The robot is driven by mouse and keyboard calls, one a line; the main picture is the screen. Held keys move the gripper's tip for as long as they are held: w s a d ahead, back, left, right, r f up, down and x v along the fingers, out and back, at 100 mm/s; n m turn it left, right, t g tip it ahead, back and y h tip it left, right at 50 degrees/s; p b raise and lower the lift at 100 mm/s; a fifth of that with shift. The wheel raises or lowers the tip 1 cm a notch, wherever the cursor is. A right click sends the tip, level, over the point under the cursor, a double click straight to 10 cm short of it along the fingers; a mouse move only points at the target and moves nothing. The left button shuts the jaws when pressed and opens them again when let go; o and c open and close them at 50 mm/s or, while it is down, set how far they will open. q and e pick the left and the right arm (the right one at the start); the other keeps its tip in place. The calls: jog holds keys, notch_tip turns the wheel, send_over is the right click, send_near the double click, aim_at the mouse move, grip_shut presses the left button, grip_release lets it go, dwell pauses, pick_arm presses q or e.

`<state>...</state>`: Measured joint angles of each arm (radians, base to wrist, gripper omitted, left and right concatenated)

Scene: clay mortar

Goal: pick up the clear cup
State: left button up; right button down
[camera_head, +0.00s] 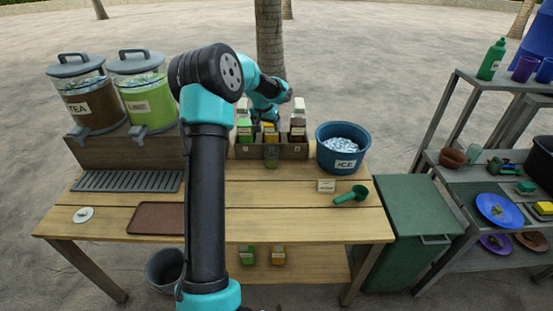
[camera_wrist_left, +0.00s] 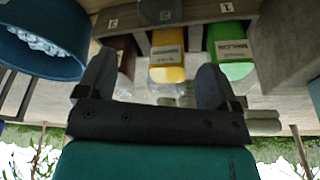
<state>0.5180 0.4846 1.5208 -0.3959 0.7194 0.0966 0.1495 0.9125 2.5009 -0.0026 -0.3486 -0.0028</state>
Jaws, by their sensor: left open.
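A small clear cup (camera_head: 271,158) stands on the table against the front of the wooden bottle rack (camera_head: 295,151), below its middle slot. In the left wrist view, which looks upside down, a greyish see-through shape that looks like this cup (camera_wrist_left: 160,10) is cut by the top edge. My left gripper (camera_head: 267,115) is above and behind the rack, apart from the cup. Its fingers (camera_wrist_left: 154,65) are spread, with the yellow-labelled bottle (camera_wrist_left: 167,62) showing beyond them. My right gripper is out of view.
Green (camera_head: 244,130) and dark (camera_head: 298,122) bottles flank the yellow one. A blue ice bucket (camera_head: 342,160) stands right of the rack. A green scoop (camera_head: 351,195) and small labelled block (camera_head: 326,186) lie in front. Two drink dispensers (camera_head: 146,108) stand left.

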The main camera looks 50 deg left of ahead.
pick_arm(q)
send_near(271, 144)
jog(key=f, duration=0.2)
jog(key=d+f, duration=0.1)
jog(key=f, duration=0.3)
jog(key=shift+s+d, duration=0.15)
jog(key=shift+d, duration=0.2)
jog(key=shift+f, duration=0.2)
jog(key=x, duration=0.5)
jog(key=shift+s+d, duration=0.1)
jog(key=shift+s, duration=0.15)
jog(key=shift+c, duration=0.5)
jog(key=c, duration=0.6)
